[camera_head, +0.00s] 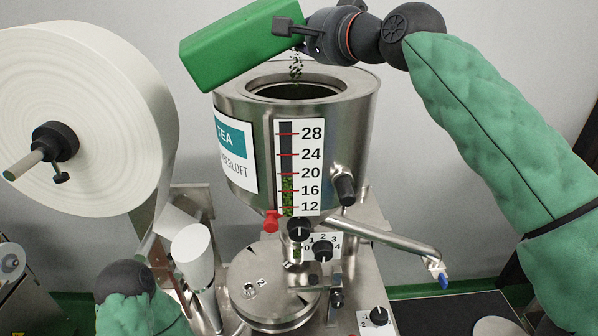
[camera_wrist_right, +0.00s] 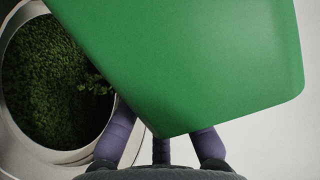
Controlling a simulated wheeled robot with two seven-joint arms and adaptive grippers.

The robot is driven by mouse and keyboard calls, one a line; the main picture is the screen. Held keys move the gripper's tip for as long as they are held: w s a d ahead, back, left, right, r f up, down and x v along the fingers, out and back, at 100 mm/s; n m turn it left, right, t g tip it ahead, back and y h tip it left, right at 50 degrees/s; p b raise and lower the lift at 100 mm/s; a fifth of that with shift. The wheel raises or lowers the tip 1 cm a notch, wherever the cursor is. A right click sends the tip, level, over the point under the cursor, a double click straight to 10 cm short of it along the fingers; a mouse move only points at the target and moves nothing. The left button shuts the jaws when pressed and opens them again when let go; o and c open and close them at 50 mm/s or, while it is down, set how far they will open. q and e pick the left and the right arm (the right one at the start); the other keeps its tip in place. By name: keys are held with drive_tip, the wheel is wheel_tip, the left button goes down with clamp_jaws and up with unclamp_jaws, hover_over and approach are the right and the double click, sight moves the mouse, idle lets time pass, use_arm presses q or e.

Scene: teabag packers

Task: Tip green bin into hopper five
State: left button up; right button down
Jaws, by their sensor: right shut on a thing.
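The green bin (camera_head: 232,47) is held tilted above the open top of the steel hopper (camera_head: 355,103). Dark green tea falls in a thin stream from its right end into the hopper. My right gripper (camera_head: 300,36) is shut on the bin near that end. In the right wrist view the bin (camera_wrist_right: 190,60) hides most of the scene, and green tea (camera_wrist_right: 50,75) lies inside the round hopper mouth.
A large white paper roll (camera_head: 90,110) stands left of the hopper. A steel arm with a blue tip (camera_head: 443,282) sticks out at the right. Red and black knobs, a small white roll (camera_head: 192,245) and a round steel plate (camera_head: 272,290) sit below the hopper.

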drive_tip(key=shift+f+m+y+b, duration=0.3)
drive_tip(key=shift+f+m+b, duration=0.1)
drive_tip(key=shift+f+b, duration=0.4)
idle(1.0)
drive_tip(key=shift+f+m+b, duration=0.5)
drive_tip(key=shift+f+b, duration=0.15)
drive_tip(key=shift+b, duration=0.3)
drive_tip(key=shift+f, duration=0.15)
idle(0.7)
drive_tip(key=shift+f+m+b, duration=0.4)
drive_tip(key=shift+f+b, duration=0.25)
drive_tip(key=shift+b, duration=0.25)
drive_tip(key=shift+f+t, duration=0.2)
drive_tip(key=shift+t, duration=0.1)
idle(0.5)
